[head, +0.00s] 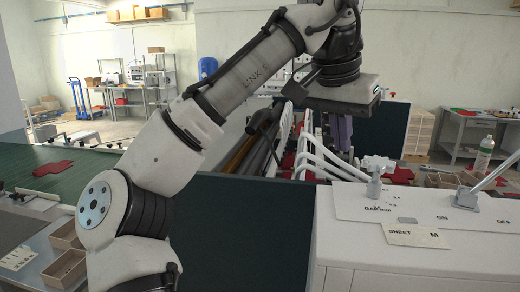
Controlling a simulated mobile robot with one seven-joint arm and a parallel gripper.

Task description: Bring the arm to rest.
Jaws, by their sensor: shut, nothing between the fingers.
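My arm (250,72) rises from the lower left, bends over at the top and ends in a dark wrist and hand at upper centre right. My gripper (340,138) points down below that hand, with its fingers partly lost against the machine parts behind. The fingers look closed together, and I see nothing held. The white machine cabinet (360,258) stands to the right and below the gripper. The gripper appears apart from it, though depth is hard to judge.
White bent tubes (312,148) lie behind the gripper. A green table (90,178) with red pieces is left. A bottle (483,155) stands right.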

